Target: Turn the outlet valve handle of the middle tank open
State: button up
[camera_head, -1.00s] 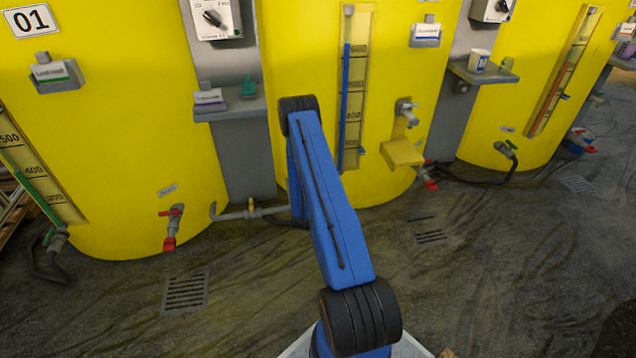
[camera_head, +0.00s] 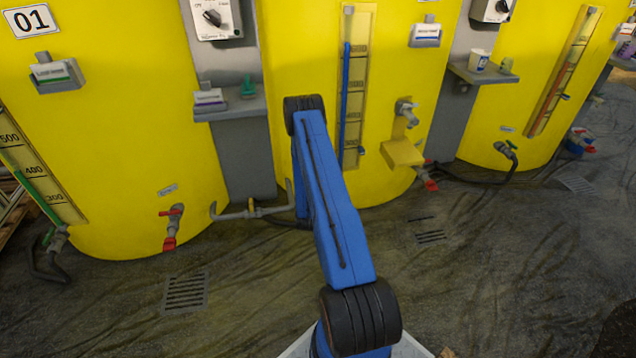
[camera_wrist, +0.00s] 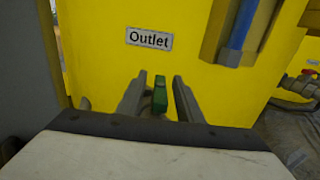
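The middle tank (camera_head: 390,75) is the yellow tank in the centre of the head view, partly behind my arm. In the wrist view its yellow wall (camera_wrist: 95,70) carries an "Outlet" label (camera_wrist: 149,39). Below the label is the green outlet valve handle (camera_wrist: 160,96), seen nearly end-on. My gripper (camera_wrist: 161,92) is open, with one finger on each side of the handle and a gap showing on both sides. The valve body is hidden behind the gripper. In the head view my arm hides the gripper and this valve.
A red-handled valve (camera_wrist: 306,82) is at the right of the wrist view. In the head view a grey pipe (camera_head: 250,211) runs low, left of my arm. A yellow ledge (camera_head: 402,153) sticks out to the right. A grey pillar (camera_head: 245,155) stands between the tanks.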

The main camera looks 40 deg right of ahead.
jog(key=v, duration=1.7)
jog(key=shift+a, duration=0.2)
jog(key=shift+s, duration=0.1)
jog(key=shift+d, duration=0.1)
